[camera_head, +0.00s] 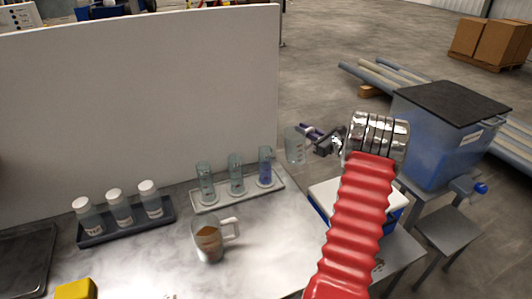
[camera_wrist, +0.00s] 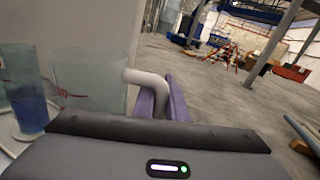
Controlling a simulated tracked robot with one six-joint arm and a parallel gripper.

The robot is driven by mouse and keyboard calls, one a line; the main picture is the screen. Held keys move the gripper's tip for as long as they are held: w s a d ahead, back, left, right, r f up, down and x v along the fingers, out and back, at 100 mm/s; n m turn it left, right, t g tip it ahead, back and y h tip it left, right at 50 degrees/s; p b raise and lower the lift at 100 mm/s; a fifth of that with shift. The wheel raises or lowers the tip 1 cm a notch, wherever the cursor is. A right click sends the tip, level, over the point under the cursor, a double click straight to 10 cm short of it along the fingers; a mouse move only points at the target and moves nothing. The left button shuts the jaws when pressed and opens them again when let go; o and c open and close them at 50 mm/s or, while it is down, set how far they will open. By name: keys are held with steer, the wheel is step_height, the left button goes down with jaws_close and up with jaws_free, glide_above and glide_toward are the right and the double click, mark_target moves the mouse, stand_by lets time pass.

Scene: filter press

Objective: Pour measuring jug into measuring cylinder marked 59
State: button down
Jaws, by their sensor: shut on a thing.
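My gripper (camera_head: 312,133) has purple fingers shut on the handle of a clear measuring jug (camera_head: 295,147). In the wrist view the jug (camera_wrist: 92,82) shows red markings and looks upright; I see no clear liquid level in it. Three clear measuring cylinders stand in a pale tray (camera_head: 215,205): left (camera_head: 206,183), middle (camera_head: 236,176) and right (camera_head: 265,168). The right one holds blue liquid and also shows in the wrist view (camera_wrist: 27,103), just left of the held jug. The number 59 cannot be read on any cylinder.
A second jug (camera_head: 208,242) with brown contents stands on the bench in front of the tray. White-capped bottles (camera_head: 119,208) stand in a dark rack at left. A tall pale panel (camera_head: 140,95) backs the bench. A blue bin (camera_head: 430,140) stands at right.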

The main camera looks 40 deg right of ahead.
steer(key=shift+d+f+m+b, duration=0.35)
steer(key=shift+d+f+m, duration=0.15)
steer(key=shift+f+m, duration=0.35)
stand_by(0.7)
